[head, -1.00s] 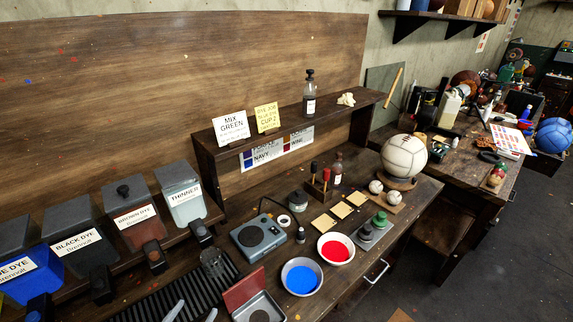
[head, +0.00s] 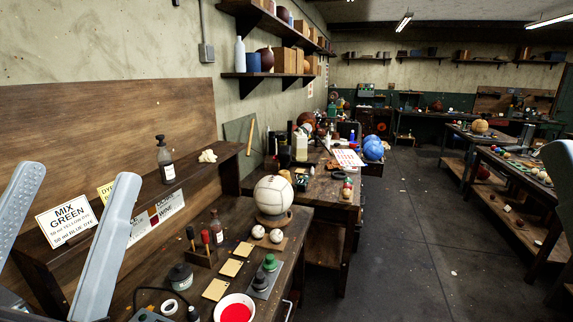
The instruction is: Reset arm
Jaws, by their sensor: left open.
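My left gripper (head: 79,176) is raised at the lower left of the head view. Its two grey fingers stand wide apart, with nothing between them. They are in front of the wooden bench back, and the "MIX GREEN" card (head: 66,220) shows between them. A pale grey part of my right arm or gripper (head: 560,185) shows at the right edge, cut off by the frame, so its jaws cannot be made out.
The workbench holds a white ball (head: 272,196) on a stand, two small balls, a red dye bowl (head: 235,309), a bottle (head: 165,160) and tan squares (head: 231,268). Wall shelves (head: 268,74) hang above. The floor (head: 410,230) between the benches is open.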

